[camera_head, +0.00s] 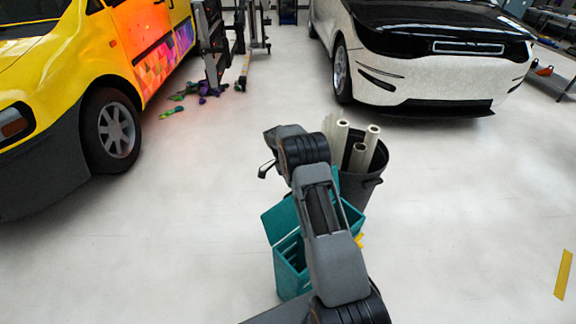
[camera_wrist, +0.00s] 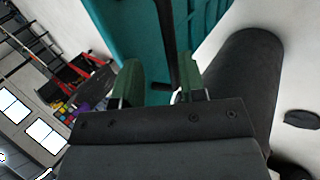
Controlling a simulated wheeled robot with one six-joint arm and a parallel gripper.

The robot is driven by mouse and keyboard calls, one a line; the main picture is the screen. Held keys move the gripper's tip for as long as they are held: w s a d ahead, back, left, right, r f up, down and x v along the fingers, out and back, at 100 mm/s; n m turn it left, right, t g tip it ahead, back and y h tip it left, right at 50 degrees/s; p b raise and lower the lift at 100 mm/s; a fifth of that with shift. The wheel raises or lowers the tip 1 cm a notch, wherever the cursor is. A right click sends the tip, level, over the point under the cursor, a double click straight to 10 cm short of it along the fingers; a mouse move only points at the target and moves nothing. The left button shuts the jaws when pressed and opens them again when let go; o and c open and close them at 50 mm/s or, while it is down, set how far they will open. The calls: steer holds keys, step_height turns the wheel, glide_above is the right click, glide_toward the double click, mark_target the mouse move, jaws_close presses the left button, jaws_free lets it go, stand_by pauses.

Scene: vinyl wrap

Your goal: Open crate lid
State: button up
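The teal crate (camera_head: 291,268) stands on the floor in the middle of the head view, partly hidden behind my arm. Its teal lid (camera_head: 280,222) is tilted up at the left, with a gap over the crate. In the wrist view a teal panel (camera_wrist: 125,30) fills the top middle, with a dark strip running down between my fingers. My gripper (camera_wrist: 163,82) has its two green fingertips apart, on either side of that strip. I cannot tell whether either finger touches it. The gripper's fingertips are not clear in the head view.
A dark bin (camera_head: 358,183) with several white rolls (camera_head: 371,140) stands right behind the crate. A yellow vehicle (camera_head: 80,70) is at the left and a white car (camera_head: 430,75) at the back right. The floor at the right is mostly clear.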

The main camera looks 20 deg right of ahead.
steer(key=p+v, duration=0.1)
steer(key=v, duration=1)
steer(key=shift+w+r, duration=0.2)
steer(key=shift+r, duration=0.05)
